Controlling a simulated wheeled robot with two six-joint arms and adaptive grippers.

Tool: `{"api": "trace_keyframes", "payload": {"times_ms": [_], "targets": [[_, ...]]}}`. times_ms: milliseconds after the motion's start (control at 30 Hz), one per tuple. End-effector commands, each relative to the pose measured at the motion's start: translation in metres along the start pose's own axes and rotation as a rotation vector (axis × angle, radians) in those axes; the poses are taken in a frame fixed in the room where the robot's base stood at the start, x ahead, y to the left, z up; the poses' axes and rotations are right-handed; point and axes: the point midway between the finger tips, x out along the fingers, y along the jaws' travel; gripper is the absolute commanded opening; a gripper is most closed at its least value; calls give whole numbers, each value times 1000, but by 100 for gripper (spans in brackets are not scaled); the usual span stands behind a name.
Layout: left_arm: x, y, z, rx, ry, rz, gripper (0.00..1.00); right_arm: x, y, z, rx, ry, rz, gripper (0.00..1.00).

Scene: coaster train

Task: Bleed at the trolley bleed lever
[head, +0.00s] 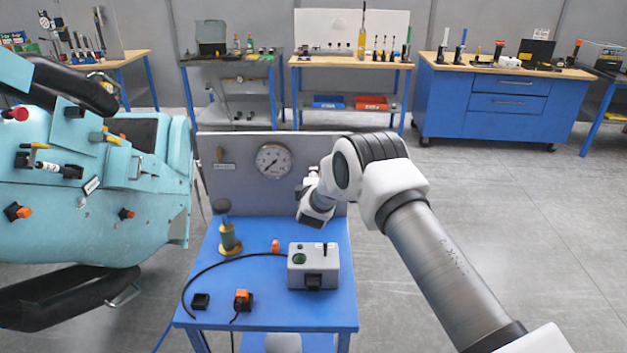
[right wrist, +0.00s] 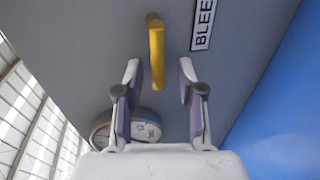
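The yellow bleed lever (right wrist: 157,55) stands out from the grey trolley panel (right wrist: 245,60), beside a label (right wrist: 203,24) of which "BLEE" shows. My right gripper (right wrist: 158,78) is open, its two fingers on either side of the lever's near end with a gap on each side. In the head view my right arm reaches the panel to the right of the gauge (head: 273,160) and hides the lever. My left gripper is not in view.
The blue trolley top (head: 265,312) holds a grey box (head: 314,265), a brass-based post (head: 229,238), a black cable and small orange-and-black parts. A teal train car (head: 95,195) stands close on the left. Workbenches line the back; the floor at right is clear.

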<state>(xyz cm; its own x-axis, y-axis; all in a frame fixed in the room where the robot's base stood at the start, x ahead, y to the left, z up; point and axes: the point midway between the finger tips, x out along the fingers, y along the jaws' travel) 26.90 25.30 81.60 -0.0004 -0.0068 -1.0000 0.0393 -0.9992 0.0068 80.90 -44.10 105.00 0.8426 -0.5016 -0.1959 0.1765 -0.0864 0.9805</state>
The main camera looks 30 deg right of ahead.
Motion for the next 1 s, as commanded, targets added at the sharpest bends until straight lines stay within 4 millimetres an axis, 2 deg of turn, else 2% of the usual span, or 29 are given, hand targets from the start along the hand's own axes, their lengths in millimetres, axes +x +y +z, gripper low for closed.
{"api": "trace_keyframes", "payload": {"times_ms": [133,233,500,600,733,1000], "targets": [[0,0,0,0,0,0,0,-6,0,-1,0,0,0,38],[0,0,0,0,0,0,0,-22,1,-1,0,1,-1,38],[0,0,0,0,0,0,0,-90,0,-1,-2,2,-3,38],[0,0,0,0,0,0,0,-108,-1,-1,-2,1,-2,38],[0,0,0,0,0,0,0,-119,-1,0,-1,0,-1,38],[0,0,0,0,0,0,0,-120,-1,0,0,0,-1,38]]}}
